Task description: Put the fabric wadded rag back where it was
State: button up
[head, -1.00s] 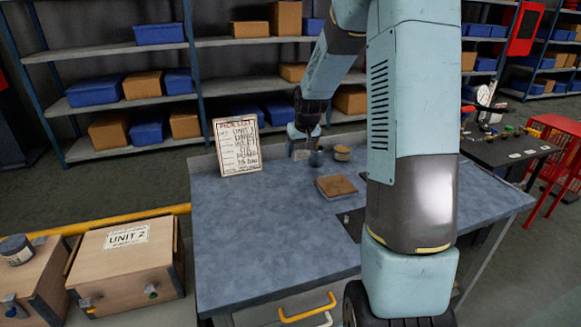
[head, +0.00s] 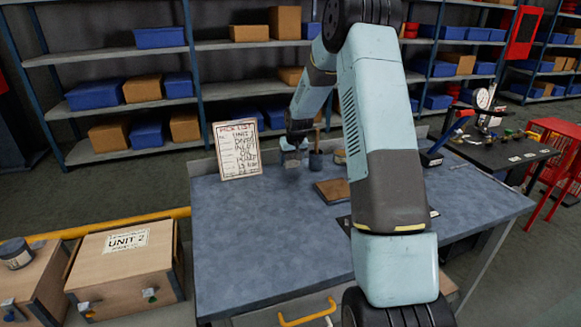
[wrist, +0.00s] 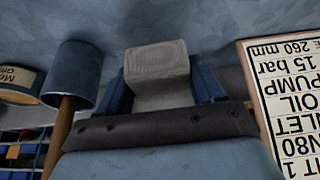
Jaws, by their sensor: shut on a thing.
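The fabric wadded rag (wrist: 158,72) is a pale grey, woven-looking wad. In the wrist view it sits between the two blue fingers of my gripper (wrist: 162,82), which is shut on it. In the head view my gripper (head: 292,160) is at the back of the blue-grey workbench (head: 260,235), between the pick list board and a dark cup. The rag is too small and dark to make out there. I cannot tell whether it touches the bench top.
The pick list board (head: 238,149) stands close on the left of my gripper. A brown board (head: 333,190) lies nearer. The bench's front left is clear.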

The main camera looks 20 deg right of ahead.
aim_at(291, 165)
jog(key=shift+w+f, duration=0.2)
jog(key=shift+f, duration=1.6)
jog(key=shift+f, duration=0.1)
jog(key=o, duration=1.2)
